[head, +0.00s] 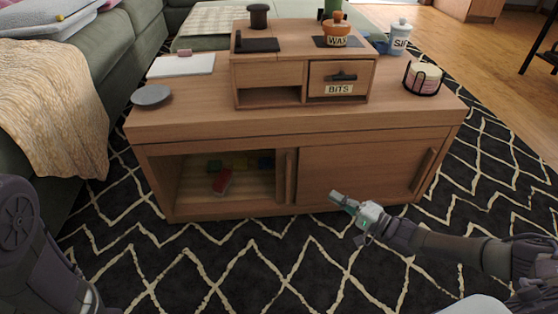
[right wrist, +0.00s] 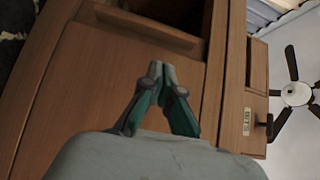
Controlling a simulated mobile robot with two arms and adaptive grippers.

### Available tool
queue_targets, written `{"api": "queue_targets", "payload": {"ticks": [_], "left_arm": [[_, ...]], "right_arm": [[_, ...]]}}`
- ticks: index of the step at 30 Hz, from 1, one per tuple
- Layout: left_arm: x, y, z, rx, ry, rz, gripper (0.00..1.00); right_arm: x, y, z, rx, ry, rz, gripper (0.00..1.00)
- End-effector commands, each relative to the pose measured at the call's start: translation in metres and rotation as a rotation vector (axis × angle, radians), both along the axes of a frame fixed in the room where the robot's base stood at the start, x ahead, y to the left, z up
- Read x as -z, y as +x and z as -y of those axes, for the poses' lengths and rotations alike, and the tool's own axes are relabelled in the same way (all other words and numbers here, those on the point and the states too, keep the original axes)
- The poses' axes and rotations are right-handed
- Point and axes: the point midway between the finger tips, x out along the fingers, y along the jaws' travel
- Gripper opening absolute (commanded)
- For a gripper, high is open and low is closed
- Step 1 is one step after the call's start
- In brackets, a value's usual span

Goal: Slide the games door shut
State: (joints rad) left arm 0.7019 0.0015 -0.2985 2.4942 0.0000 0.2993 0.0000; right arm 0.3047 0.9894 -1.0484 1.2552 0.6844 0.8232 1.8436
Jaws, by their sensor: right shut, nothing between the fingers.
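The low wooden cabinet (head: 285,137) has a sliding-door front. Its left half is open, showing a lit compartment (head: 195,182) with a red box and several coloured blocks inside. A wooden door panel (head: 345,172) covers the right half, with a vertical handle (head: 428,170) at its right end. Another vertical strip (head: 290,178) stands at the edge of the opening; I cannot tell which panel it belongs to. My right gripper (head: 336,197) is shut and empty, low before the right panel. In the right wrist view its fingertips (right wrist: 161,68) meet before the wood. My left gripper is out of view.
A small organizer (head: 267,74) with a BITS drawer (head: 338,88), a WAX pot (head: 336,38), a jar (head: 399,38), a coaster holder (head: 422,78) and a grey dish (head: 151,95) stand on the cabinet. A green sofa (head: 130,38) borders the left. The patterned rug (head: 240,265) in front is clear.

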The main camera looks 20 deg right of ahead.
Motion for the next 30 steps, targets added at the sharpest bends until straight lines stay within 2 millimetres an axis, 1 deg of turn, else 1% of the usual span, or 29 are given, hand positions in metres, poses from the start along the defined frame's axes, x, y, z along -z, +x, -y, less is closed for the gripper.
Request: {"api": "queue_targets", "payload": {"ticks": [1,2,3,5,8,18,20,21,24,27,30], "left_arm": [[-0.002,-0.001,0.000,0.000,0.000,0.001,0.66],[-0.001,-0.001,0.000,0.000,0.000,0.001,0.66],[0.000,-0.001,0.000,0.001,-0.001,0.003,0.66],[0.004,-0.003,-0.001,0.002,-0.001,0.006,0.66],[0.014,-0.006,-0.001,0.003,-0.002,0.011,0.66],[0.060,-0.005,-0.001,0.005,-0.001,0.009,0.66],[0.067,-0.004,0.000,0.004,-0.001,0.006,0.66],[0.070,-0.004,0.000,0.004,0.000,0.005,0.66],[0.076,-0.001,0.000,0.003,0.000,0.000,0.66],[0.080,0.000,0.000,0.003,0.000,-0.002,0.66],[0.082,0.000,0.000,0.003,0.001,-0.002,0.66]], "right_arm": [[0.005,-0.005,0.012,0.011,0.003,-0.029,0.00],[0.007,-0.006,0.016,0.016,0.006,-0.039,0.00],[0.009,-0.005,0.019,0.021,0.010,-0.046,0.00],[0.011,-0.001,0.018,0.022,0.014,-0.048,0.00],[0.012,0.011,0.009,0.021,0.016,-0.044,0.00],[0.014,0.073,-0.030,0.019,0.013,-0.040,0.00],[0.014,0.082,-0.035,0.019,0.011,-0.041,0.00],[0.014,0.082,-0.043,0.018,0.016,-0.044,0.00],[0.012,0.084,-0.057,0.018,0.014,-0.045,0.00],[0.011,0.087,-0.066,0.019,0.013,-0.043,0.00],[0.010,0.088,-0.071,0.020,0.013,-0.046,0.00]]}}
